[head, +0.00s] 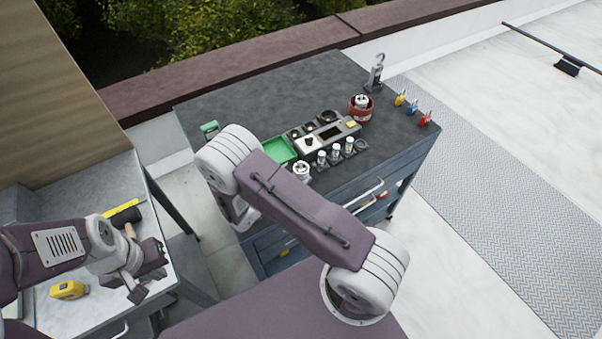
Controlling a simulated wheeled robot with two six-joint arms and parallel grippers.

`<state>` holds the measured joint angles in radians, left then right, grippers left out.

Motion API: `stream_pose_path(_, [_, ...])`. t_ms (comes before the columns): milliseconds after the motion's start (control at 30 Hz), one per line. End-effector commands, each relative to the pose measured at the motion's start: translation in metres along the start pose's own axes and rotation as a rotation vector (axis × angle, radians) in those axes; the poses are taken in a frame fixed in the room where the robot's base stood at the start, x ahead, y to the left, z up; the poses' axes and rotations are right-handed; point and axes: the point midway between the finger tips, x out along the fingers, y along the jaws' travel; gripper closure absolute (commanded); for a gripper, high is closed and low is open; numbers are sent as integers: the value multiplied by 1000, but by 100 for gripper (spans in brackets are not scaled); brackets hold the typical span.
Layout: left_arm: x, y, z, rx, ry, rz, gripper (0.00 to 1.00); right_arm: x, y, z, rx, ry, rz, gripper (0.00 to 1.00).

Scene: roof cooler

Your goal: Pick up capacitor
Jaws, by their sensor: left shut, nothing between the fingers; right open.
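Silver cylinders with pale tops stand on the dark top of a blue tool cabinet (240,95). One larger cylinder (302,170) is at the near edge, and another (361,102) sits in a red round holder (361,112). Several smaller ones (336,151) stand in a row between them. I cannot tell for sure which is the capacitor. My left gripper (140,284) is shut and empty above the left bench, well away from the cabinet. My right arm reaches across the cabinet's near left part; its gripper is hidden behind my arm.
A grey organizer (312,144) and a green tray (280,151) lie beside the cylinders. Yellow, blue and red clips (412,107) line the right edge, near a metal hook stand (375,75). The left bench holds a hammer (127,219) and tape measure (68,290). The cabinet's back left is clear.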

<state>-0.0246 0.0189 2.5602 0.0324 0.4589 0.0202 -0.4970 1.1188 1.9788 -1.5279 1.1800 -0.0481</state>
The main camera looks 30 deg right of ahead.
Motion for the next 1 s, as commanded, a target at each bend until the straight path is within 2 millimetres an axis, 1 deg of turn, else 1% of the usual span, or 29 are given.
stream_pose_path(33, [-5,0,-1,0,0,0,100,8,-2,2,-2,0,-5,29])
stream_pose_path(100, [-7,0,-1,0,0,0,100,17,-1,2,0,0,-3,29])
stream_pose_path(233, [-7,0,-1,0,0,0,100,22,0,1,1,0,0,29])
stream_pose_path(300, [-10,0,-1,0,0,0,100,26,0,3,1,0,-2,29])
stream_pose_path(433, [-22,0,-2,0,0,0,100,50,-1,8,1,1,-6,29])
stream_pose_path(533, [-24,0,-3,0,0,0,100,66,0,6,1,1,-4,29])
stream_pose_path(633, [-24,0,-3,0,0,0,100,74,1,5,1,1,-2,29])
stream_pose_path(800, [-23,0,-2,0,0,0,100,74,1,4,1,0,0,29])
stream_pose_path(833, [-23,0,-2,0,0,0,100,74,1,4,1,0,0,32])
stream_pose_path(867, [-23,0,-2,0,0,0,100,74,1,4,1,0,0,40])
stream_pose_path(900, [-23,0,-2,0,0,0,100,74,1,4,1,0,0,51])
stream_pose_path(967, [-23,0,-2,0,0,0,100,74,1,4,1,0,0,68])
stream_pose_path(1000, [-23,0,-2,0,0,0,100,74,1,4,1,0,0,79])
